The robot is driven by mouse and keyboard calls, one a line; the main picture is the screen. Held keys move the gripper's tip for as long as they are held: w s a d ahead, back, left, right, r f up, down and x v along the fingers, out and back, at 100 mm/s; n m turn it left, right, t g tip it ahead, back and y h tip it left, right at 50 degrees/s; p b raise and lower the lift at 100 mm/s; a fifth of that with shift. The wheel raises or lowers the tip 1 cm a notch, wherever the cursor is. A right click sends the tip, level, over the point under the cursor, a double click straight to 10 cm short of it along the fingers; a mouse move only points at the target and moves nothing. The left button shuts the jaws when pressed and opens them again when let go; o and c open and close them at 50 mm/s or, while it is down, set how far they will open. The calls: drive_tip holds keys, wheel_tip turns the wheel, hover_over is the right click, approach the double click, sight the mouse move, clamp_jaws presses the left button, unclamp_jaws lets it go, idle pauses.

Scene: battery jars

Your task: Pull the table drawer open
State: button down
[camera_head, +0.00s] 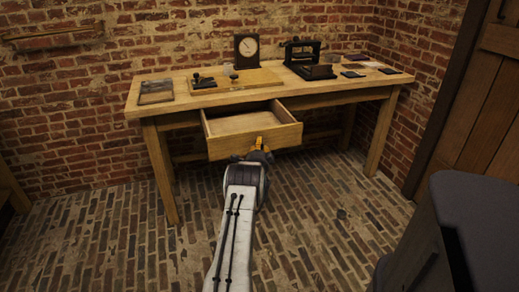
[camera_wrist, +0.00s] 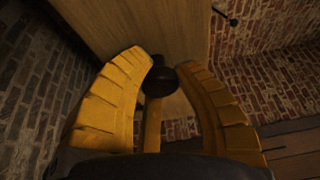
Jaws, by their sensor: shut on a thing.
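The wooden table (camera_head: 180,109) stands against the brick wall in the head view. Its drawer (camera_head: 266,138) is pulled well out, and its inside looks empty. My gripper (camera_head: 259,145) is at the drawer's front. In the wrist view my gripper's yellow fingers (camera_wrist: 172,72) are closed around a dark round knob (camera_wrist: 159,81) on the wooden drawer front (camera_wrist: 175,35). The knob is hidden behind the fingers in the head view.
A clock (camera_head: 247,49), a black press-like device (camera_head: 304,56), a wooden board (camera_head: 252,83) and flat items stand on the tabletop. A wooden door (camera_head: 490,85) is at the right.

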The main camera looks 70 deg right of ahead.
drive_tip(key=shift+s+f, duration=0.1)
drive_tip(key=shift+f, duration=0.05)
drive_tip(key=c, duration=1.2)
unclamp_jaws()
drive_tip(key=shift+o, duration=0.2)
drive_tip(key=shift+a, duration=0.15)
drive_tip(key=v, duration=1.1)
drive_tip(key=shift+a, duration=0.25)
